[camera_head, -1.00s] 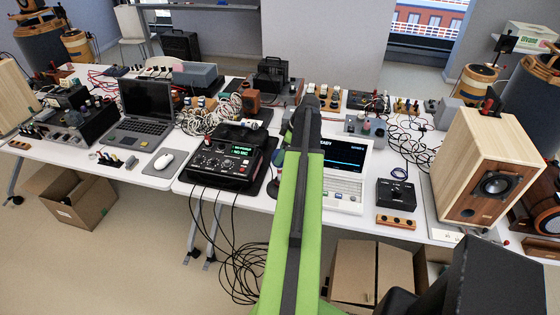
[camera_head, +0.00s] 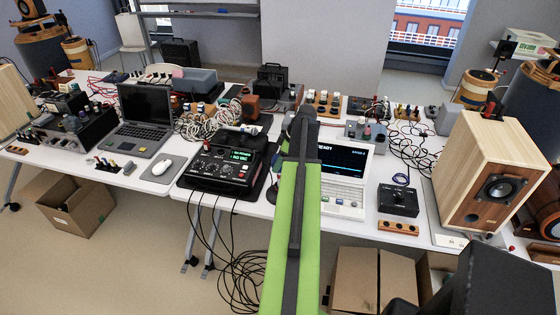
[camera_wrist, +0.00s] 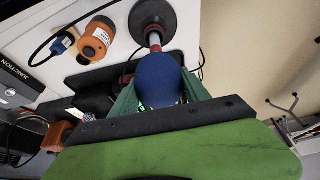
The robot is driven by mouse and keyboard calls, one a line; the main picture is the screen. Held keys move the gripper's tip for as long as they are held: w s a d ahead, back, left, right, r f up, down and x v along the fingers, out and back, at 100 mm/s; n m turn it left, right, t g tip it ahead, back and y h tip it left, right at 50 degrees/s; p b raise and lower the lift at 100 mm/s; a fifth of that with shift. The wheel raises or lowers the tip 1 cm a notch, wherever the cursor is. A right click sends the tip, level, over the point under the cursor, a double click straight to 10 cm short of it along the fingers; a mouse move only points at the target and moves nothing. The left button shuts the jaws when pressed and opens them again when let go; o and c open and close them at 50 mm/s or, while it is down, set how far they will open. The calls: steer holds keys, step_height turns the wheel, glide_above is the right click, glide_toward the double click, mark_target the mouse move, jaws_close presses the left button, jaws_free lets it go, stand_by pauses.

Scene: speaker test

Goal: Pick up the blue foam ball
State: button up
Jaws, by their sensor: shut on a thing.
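The blue foam ball (camera_wrist: 158,80) is in the middle of the wrist view, between the two green fingers of my gripper (camera_wrist: 160,88). My gripper is shut on it. Just beyond the ball is a stand with a red ring and a round black base (camera_wrist: 152,18); I cannot tell whether the ball is still joined to it. In the head view my green and black arm reaches over the table, and its far end hides the gripper and the ball.
An orange cylinder (camera_wrist: 97,40) and a blue plug (camera_wrist: 64,42) lie near the ball. A black recorder (camera_head: 225,165) is left of my arm, a white computer (camera_head: 345,185) right of it. A wooden speaker (camera_head: 490,180) stands at right. Cables hang over the table's front edge.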

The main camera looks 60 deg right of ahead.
mark_target(277, 156)
steer(key=shift+r, duration=0.1)
step_height(277, 156, up, 4)
steer(key=p, duration=0.4)
steer(key=shift+r+p, duration=0.2)
steer(key=shift+p, duration=0.1)
steer(key=s+r+p, duration=0.6)
steer(key=s, duration=0.5)
steer(key=shift+s+d+r, duration=0.2)
steer(key=shift+s+d, duration=0.1)
steer(key=shift+s, duration=0.05)
